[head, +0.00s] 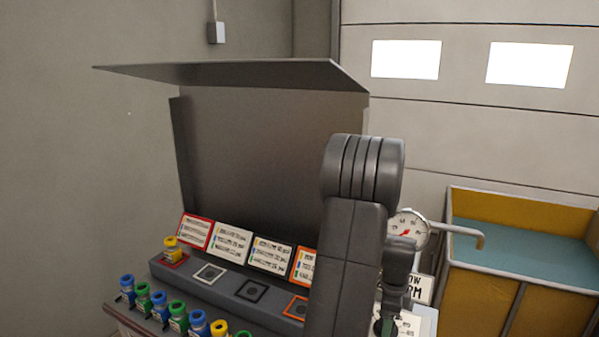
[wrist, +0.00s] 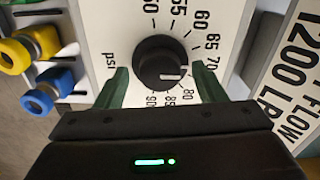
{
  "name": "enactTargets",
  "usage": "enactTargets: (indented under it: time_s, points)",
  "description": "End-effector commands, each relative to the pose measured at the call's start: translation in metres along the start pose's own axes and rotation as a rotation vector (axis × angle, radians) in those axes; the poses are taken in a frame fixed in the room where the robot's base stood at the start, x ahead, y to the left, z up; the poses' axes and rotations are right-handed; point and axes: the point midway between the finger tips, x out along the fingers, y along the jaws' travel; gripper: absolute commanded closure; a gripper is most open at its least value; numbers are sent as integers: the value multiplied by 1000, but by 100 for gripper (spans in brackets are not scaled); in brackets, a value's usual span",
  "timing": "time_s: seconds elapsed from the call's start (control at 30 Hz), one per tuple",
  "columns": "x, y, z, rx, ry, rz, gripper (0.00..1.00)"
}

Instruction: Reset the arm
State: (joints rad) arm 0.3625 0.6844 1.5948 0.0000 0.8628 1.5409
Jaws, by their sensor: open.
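My own arm stands in the right middle of the head view and hides part of the panel. In the wrist view my gripper (wrist: 160,70) is open, with one green finger on each side of a round black knob (wrist: 158,55). The knob sits on a white dial plate (wrist: 105,25) marked psi. A pale line on the knob points to the right, toward the numbers between 70 and 80. I cannot tell whether the fingers touch the knob. In the head view the gripper is low and mostly hidden behind the arm.
A console with a raised dark hood (head: 230,75) carries label cards and several coloured caps (head: 160,298). One yellow-capped piece (head: 172,250) sits on the red-framed pad. A gauge (head: 408,228) and a spout (head: 465,232) lie right of the arm, near a yellow water tank (head: 480,290).

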Motion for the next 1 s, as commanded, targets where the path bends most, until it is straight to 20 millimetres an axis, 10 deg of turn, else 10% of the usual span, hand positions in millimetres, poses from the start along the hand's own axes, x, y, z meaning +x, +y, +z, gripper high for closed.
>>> enactTargets:
  time_s: [1.0]
  points:
    - [-48,-2,-1,-5,1,-48,37]
